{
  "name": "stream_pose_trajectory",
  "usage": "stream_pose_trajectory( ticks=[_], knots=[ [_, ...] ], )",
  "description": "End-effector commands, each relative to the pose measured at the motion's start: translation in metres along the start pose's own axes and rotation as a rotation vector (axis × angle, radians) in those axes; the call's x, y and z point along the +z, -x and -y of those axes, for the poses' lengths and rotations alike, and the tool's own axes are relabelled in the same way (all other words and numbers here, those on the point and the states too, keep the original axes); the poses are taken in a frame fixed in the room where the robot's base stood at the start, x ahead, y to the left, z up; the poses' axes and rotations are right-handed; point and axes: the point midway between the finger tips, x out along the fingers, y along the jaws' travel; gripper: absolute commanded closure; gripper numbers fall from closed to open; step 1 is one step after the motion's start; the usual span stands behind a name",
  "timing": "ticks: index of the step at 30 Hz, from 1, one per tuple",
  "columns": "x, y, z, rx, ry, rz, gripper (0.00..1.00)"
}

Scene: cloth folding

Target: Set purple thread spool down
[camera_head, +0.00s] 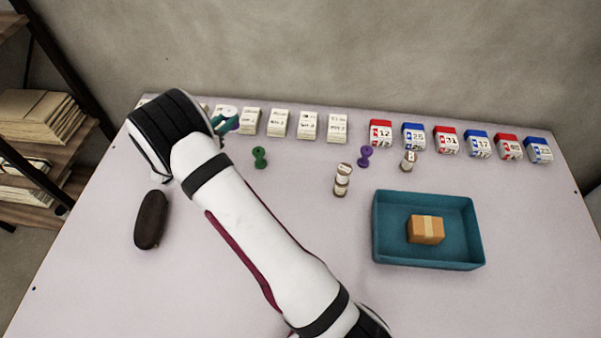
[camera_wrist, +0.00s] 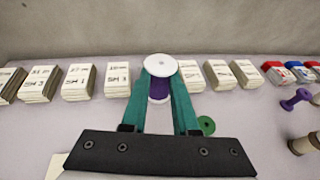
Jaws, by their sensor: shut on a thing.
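My gripper (camera_wrist: 161,92) is shut on a purple thread spool (camera_wrist: 159,88) with a white top flange, held upright between the teal fingers in the wrist view. In the head view the held spool is mostly hidden; a white flange (camera_head: 226,111) shows beside the fingers at the back left of the table. I cannot tell whether the spool's base touches the table. A second purple spool (camera_head: 364,156) lies right of centre and also shows at the right of the wrist view (camera_wrist: 295,99).
A row of white labelled card stacks (camera_head: 279,123) stands behind the gripper, with red and blue boxes (camera_head: 446,140) to the right. A green spool (camera_head: 260,157) is close by on the right. A dark oval case (camera_head: 151,220), tan spools (camera_head: 342,180) and a teal tray (camera_head: 379,255) holding a brown box (camera_head: 426,229) stand nearer.

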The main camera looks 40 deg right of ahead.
Motion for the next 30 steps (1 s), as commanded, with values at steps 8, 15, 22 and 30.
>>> stream_pose_trajectory(
  ticks=[8, 15, 22, 30],
  knots=[
    [0.003, 0.020, 0.155, -0.438, -0.150, 0.025, 1.00],
    [-0.016, 0.027, 0.192, -0.551, -0.182, 0.031, 1.00],
    [-0.063, 0.010, 0.192, -0.549, -0.182, 0.031, 1.00],
    [-0.092, -0.001, 0.191, -0.545, -0.187, 0.032, 1.00]
  ],
)
